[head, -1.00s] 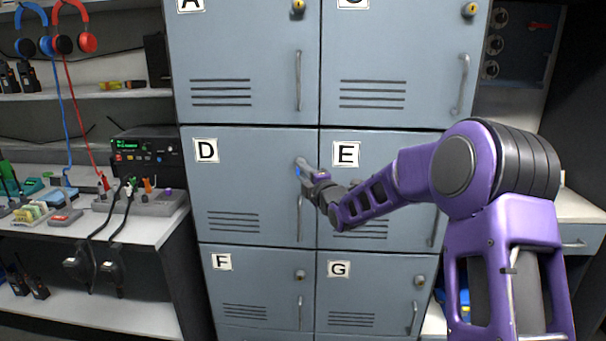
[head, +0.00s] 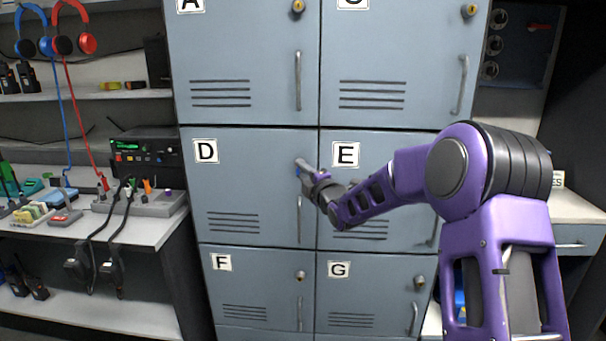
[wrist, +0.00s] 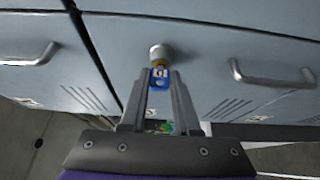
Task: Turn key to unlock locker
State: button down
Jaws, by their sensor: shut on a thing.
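The locker with door D (head: 245,180) stands in the middle row of the blue-grey lockers, its door shut. My gripper (head: 301,168) is at the right side of door D, where its lock sits. In the wrist view the round metal lock (wrist: 160,52) stands out from the door. A key with a blue head (wrist: 160,77) points into the lock. My gripper (wrist: 160,82) is shut on the key's head, one finger on each side. The head view hides most of the lock and key behind the gripper.
Door D's vertical handle (head: 299,218) is just below my gripper. Door E (head: 378,150) is to the right, partly behind my arm. A shelf unit with a radio (head: 147,150) and cables stands at the left. A white counter (head: 575,208) is at the right.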

jog(key=shift+w, duration=0.3)
